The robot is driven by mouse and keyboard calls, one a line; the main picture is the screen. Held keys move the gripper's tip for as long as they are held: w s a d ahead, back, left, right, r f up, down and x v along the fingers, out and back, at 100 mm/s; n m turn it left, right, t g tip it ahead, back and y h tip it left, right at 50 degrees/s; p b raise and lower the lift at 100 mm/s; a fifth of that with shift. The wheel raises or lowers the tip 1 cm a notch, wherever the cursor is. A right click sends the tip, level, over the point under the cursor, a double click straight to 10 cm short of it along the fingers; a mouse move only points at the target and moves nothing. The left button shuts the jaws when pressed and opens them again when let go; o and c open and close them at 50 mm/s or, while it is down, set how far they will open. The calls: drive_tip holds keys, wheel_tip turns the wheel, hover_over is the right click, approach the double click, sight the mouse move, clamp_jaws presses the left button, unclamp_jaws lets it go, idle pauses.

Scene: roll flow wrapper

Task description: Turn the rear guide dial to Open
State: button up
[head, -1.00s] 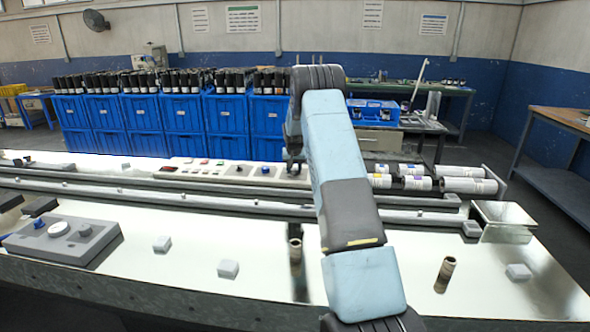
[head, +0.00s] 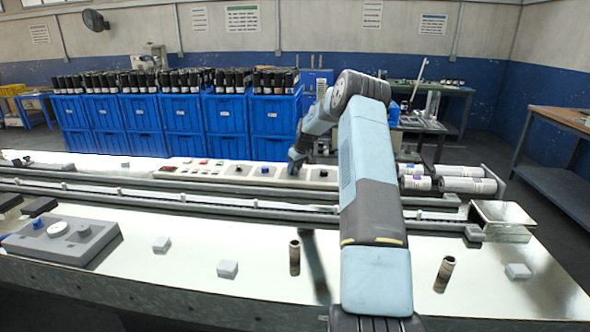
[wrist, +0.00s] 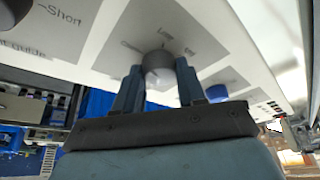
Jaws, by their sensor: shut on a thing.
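My gripper (wrist: 158,92) is shut on a round grey dial knob (wrist: 158,62) in the wrist view, with one finger on each side of it. The dial sits on a grey label plate with small lettering around it, partly hidden and too blurred to read surely. In the head view my gripper (head: 293,166) reaches down to the control panel on the far side of the machine and hides most of that dial. A dark knob (wrist: 12,10) stands to the left in the wrist view, by lettering ending in "nt guide" and "Short".
A blue knob (wrist: 217,92) stands close beside my gripper. White rolls (head: 460,178) lie to the right of the panel. Long rails (head: 150,193) run across in front of it. Blue crates (head: 228,124) stand behind. A grey box with knobs (head: 62,238) lies front left.

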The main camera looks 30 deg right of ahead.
drive_tip(key=shift+d+f+n+g+y, duration=0.1)
drive_tip(key=shift+n+g+y, duration=0.4)
drive_tip(key=shift+n, duration=1.1)
drive_tip(key=o, duration=1)
drive_tip(key=v, duration=1.3)
drive_tip(key=shift+s+d+r, duration=0.25)
